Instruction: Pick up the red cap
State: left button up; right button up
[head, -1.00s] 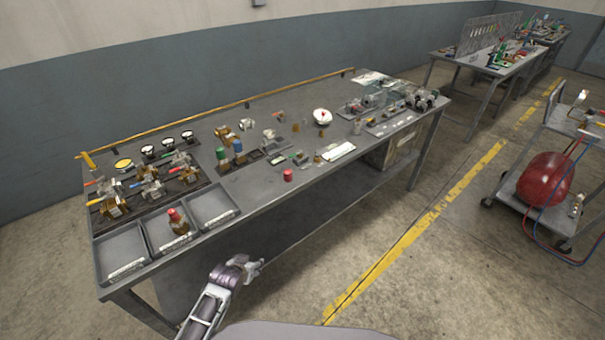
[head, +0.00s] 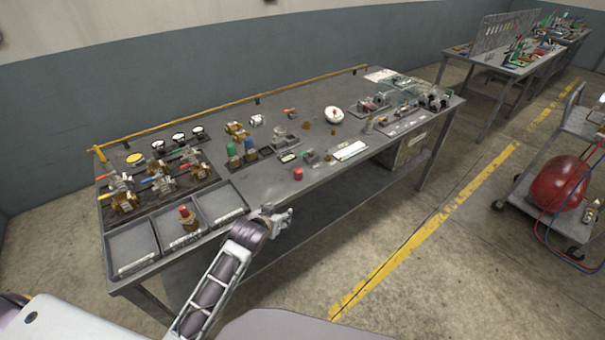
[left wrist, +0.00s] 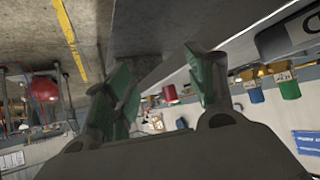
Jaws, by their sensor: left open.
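The red cap (head: 298,174) is a small red cylinder standing near the front edge of the grey workbench (head: 258,196). In the left wrist view the red cap (left wrist: 171,93) shows in the gap between my fingers, some way beyond them. My left gripper (head: 284,216) is open and empty at the bench's front edge, short of the cap and not touching it. Its green-padded fingers are spread in the left wrist view (left wrist: 160,75). My right gripper is in neither view.
Left of the cap are shallow trays (head: 132,268), one holding a brass fitting with a red top (head: 187,217). Behind the cap stand a green-topped (head: 232,150) and a blue-topped part (head: 249,146). A white label plate (head: 350,151) lies to the right.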

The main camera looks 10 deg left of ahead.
aim_at(298, 173)
pick_arm(q)
jog(key=w+d+r+t, duration=0.1)
jog(key=w+r+t, duration=0.2)
jog(key=w+r, duration=0.4)
jog(key=shift+w+d+h, duration=0.2)
jog(key=shift+h, duration=0.1)
jog(key=shift+x, duration=4.3)
